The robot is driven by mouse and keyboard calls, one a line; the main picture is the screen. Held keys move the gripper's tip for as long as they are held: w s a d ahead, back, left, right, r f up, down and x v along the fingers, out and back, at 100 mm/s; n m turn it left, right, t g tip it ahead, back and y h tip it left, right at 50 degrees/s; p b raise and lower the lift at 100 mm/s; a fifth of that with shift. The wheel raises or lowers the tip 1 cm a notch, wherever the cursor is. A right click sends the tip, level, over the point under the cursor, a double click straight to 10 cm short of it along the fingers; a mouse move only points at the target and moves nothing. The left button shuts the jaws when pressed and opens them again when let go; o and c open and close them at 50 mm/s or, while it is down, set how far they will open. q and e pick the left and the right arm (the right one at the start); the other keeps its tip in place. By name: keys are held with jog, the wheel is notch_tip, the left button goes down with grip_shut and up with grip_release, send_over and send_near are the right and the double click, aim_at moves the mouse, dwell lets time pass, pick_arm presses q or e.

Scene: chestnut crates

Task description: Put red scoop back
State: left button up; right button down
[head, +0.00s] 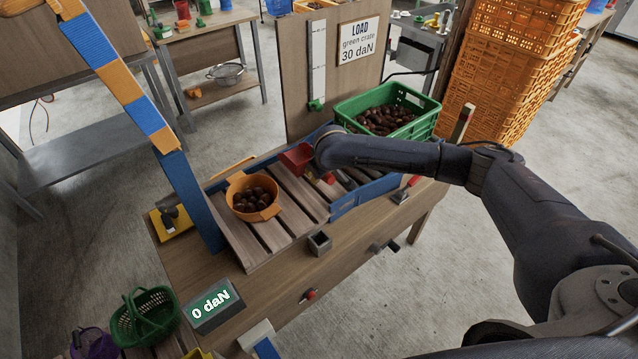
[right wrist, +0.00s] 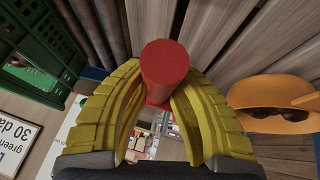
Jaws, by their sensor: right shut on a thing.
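The red scoop (head: 297,157) is over the slatted deck, between the orange bowl and the green crate. My right gripper (head: 325,178) is shut on it, and my arm hides much of the grip in the head view. In the right wrist view the yellow fingers (right wrist: 160,110) close around the scoop's red round part (right wrist: 163,65); wood slats lie behind it. A small open square holder (head: 319,243) sits at the bench's front edge and looks empty. My left gripper is not in view.
An orange bowl (head: 262,214) of chestnuts stands on the slats, left of the scoop. A green crate (head: 426,127) of chestnuts stands at the back right. A blue and orange striped post (head: 188,195) rises at the left. A display (head: 213,306) reads 0 daN.

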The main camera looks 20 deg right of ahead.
jog(key=shift+f, duration=2.6)
jog(key=c, duration=1.2)
grip_release()
jog(key=v, duration=1.2)
